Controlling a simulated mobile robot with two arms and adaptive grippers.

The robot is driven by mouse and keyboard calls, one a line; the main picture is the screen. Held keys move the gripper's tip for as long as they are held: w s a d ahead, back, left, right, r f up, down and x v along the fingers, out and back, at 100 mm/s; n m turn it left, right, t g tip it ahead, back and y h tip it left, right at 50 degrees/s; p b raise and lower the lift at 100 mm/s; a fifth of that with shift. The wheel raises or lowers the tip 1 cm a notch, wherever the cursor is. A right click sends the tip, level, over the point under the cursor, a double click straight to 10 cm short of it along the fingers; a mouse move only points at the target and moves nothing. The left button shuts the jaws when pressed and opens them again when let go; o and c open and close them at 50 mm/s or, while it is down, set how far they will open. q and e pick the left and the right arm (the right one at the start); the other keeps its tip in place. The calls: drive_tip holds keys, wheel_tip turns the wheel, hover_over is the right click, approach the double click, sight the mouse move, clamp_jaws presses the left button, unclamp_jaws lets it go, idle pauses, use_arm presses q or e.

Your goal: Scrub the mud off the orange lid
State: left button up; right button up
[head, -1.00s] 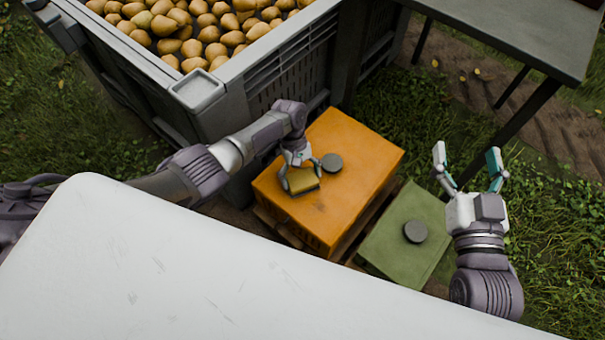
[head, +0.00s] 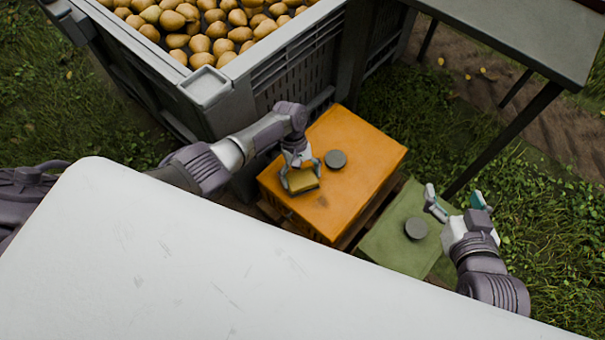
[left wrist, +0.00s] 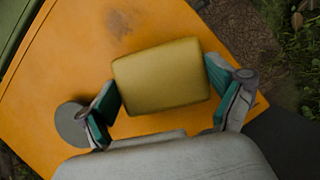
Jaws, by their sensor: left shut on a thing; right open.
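The orange lid (head: 365,146) is the top of an orange box beside the pear bin. A grey round disc (head: 336,159) sits on it. My left gripper (head: 302,182) is shut on a yellow sponge (head: 305,184) at the lid's left part; whether the sponge touches the lid is unclear. In the left wrist view the sponge (left wrist: 161,78) is between both fingers. A brown mud smudge (left wrist: 122,22) shows on the orange lid (left wrist: 70,60) just beyond it. My right gripper (head: 458,203) is open and empty near the green lid's right edge.
A green lid (head: 385,240) with a grey disc (head: 416,229) stands to the right of the orange box. A grey bin (head: 225,95) full of pears is behind on the left. A grey table (head: 530,35) stands at the back right. Grass lies around.

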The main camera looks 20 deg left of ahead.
sight(291, 188)
use_arm(q)
drive_tip(key=shift+s+a+p, duration=0.1)
drive_tip(key=shift+s+p, duration=0.2)
drive_tip(key=shift+s, duration=0.05)
drive_tip(key=shift+s+a, duration=0.1)
drive_tip(key=shift+s, duration=0.1)
drive_tip(key=shift+s+a+p, duration=0.2)
drive_tip(key=shift+s+p, duration=0.35)
drive_tip(key=shift+p, duration=0.25)
drive_tip(key=shift+s, duration=0.25)
drive_tip(key=shift+s+a+p, duration=0.3)
drive_tip(key=shift+s+p, duration=0.4)
drive_tip(key=shift+p, duration=0.2)
drive_tip(key=shift+s+a+f, duration=0.15)
drive_tip(key=shift+s+f, duration=0.05)
drive_tip(key=shift+s, duration=0.25)
use_arm(e)
drive_tip(key=s+d+f+g+h, duration=0.1)
drive_tip(key=s+d+f+g, duration=0.1)
drive_tip(key=s, duration=0.4)
drive_tip(key=s+d+f+g+h, duration=0.1)
drive_tip(key=s+d+f+g, duration=0.1)
drive_tip(key=s+f+g, duration=0.2)
drive_tip(key=shift+s+d+g, duration=0.35)
drive_tip(key=shift+s+g, duration=1.15)
drive_tip(key=shift+s, duration=0.2)
drive_tip(key=shift+f, duration=0.1)
